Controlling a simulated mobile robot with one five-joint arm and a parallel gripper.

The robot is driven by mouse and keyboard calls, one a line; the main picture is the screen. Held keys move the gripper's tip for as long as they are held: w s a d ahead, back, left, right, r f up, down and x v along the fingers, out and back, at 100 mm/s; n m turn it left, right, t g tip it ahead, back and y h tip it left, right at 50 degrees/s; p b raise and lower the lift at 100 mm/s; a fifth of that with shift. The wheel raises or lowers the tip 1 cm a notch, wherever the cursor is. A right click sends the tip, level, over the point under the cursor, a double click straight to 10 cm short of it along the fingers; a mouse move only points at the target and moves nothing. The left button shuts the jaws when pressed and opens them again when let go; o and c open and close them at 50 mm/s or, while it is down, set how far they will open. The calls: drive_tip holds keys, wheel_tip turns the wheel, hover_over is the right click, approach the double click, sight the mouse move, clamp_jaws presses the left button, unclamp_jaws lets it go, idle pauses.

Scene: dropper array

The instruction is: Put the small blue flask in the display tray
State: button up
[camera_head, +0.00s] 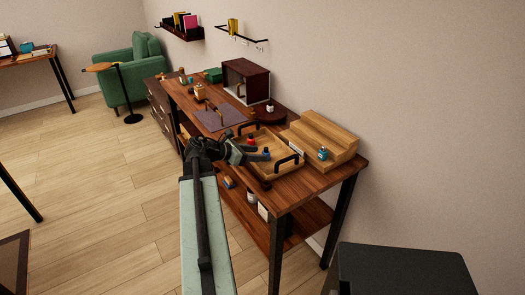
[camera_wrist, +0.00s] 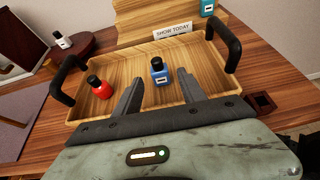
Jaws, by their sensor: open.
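The small blue flask (camera_wrist: 159,73) with a black cap is upright inside the wooden tray with black handles (camera_wrist: 112,72). It also shows in the head view (camera_head: 266,153). A red flask (camera_wrist: 98,87) is in the same tray, to its left. My gripper (camera_wrist: 160,78) is open over the tray, its fingers on either side of the blue flask in the wrist view. I cannot tell whether they touch it. A white label reading "SHOW TODAY" (camera_wrist: 172,31) is at the tray's far side. The flask's base is clear of the fingers.
A dark box (camera_head: 246,80) and a purple mat (camera_head: 218,117) lie farther along the bench. The tray's black handles rise beside my gripper.

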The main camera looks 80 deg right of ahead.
drive_tip(key=p+v, duration=0.2)
drive_tip(key=v, duration=0.6)
drive_tip(key=shift+p, duration=0.35)
drive_tip(key=shift+w+a, duration=0.15)
drive_tip(key=shift+w, duration=0.05)
drive_tip(key=w+a+f+m+t+y, duration=0.1)
drive_tip(key=w+a+f+t, duration=0.2)
drive_tip(key=w+a, duration=0.7)
drive_tip(key=w+a+f+m+t+y, duration=0.15)
drive_tip(key=w+a+f, duration=0.25)
drive_tip(key=w+a, duration=0.6)
drive_tip(key=w+a+f+m+t, duration=0.25)
drive_tip(key=w+a, duration=0.45)
drive_tip(key=w, duration=0.5)
drive_tip(key=w+a+f+m+t+y, duration=0.1)
drive_tip(key=w+a+y, duration=0.1)
drive_tip(key=a, duration=0.9)
drive_tip(key=w+a+f+m+y, duration=0.1)
drive_tip(key=w+a+y, duration=0.1)
drive_tip(key=a, duration=1)
drive_tip(key=w+a+f+m+t+y, duration=0.1)
drive_tip(key=w+a, duration=0.3)
drive_tip(key=a, duration=0.7)
drive_tip(key=shift+a+f+t+y, duration=0.25)
drive_tip(key=shift+f+t+y, duration=0.05)
drive_tip(key=shift+f+y, duration=0.15)
